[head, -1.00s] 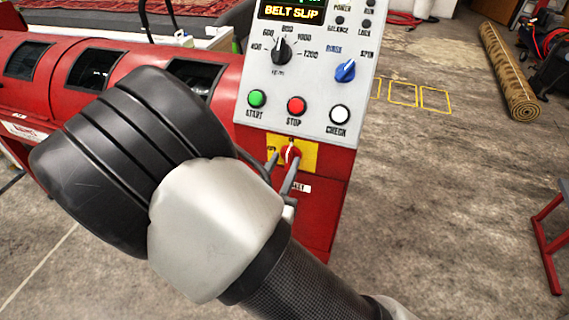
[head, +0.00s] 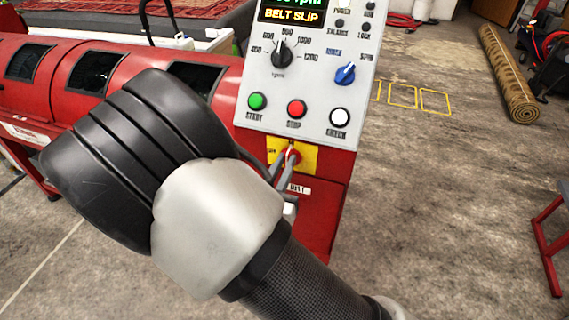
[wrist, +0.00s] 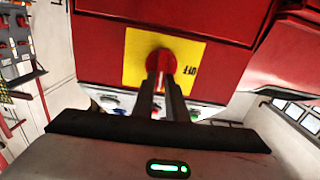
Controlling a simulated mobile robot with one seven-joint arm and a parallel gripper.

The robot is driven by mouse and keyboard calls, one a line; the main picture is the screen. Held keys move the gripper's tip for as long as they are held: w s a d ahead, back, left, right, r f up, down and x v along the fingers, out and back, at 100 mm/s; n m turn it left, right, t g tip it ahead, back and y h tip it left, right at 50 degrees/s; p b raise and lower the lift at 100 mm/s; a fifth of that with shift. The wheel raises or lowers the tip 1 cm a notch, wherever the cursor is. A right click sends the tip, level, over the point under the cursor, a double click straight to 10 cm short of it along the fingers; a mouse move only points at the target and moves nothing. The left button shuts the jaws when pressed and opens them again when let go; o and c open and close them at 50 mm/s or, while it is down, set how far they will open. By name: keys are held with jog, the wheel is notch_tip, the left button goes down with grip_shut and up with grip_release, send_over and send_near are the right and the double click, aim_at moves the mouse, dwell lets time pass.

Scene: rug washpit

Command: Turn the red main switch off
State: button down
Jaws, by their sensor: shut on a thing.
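The red main switch (head: 292,154) is a round knob on a yellow plate (head: 310,158), low on the front of the control cabinet. In the wrist view the knob (wrist: 166,56) shows with a pale mark running nearly up and down the picture, and an upside-down OFF label lies to its right on the plate (wrist: 194,50). My gripper (head: 284,166) is shut on the switch's handle. Its two dark fingers (wrist: 161,88) lie close together in the wrist view and partly hide the handle.
Above the switch, the grey panel (head: 270,110) carries a green START button (head: 257,101), a red STOP button (head: 296,108), a white CHECK button (head: 339,117) and dials. The display (head: 292,14) reads BELT SLIP.

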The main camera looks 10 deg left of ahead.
jog(key=shift+a+f+n+p, duration=0.3)
jog(key=shift+n+p, duration=1.15)
jog(key=shift+n, duration=1.45)
jog(key=shift+a+f+n+p, duration=0.2)
jog(key=shift+n+p, duration=1.25)
jog(key=shift+n, duration=1.45)
jog(key=shift+a+f+n+p, duration=0.3)
jog(key=shift+n+p, duration=1.15)
jog(key=shift+n, duration=1.45)
jog(key=shift+d+f, duration=0.1)
jog(key=c, duration=1.8)
grip_release()
jog(key=shift+o, duration=0.2)
jog(key=s+a, duration=0.1)
jog(key=s, duration=1.6)
jog(key=shift+s+a, duration=0.2)
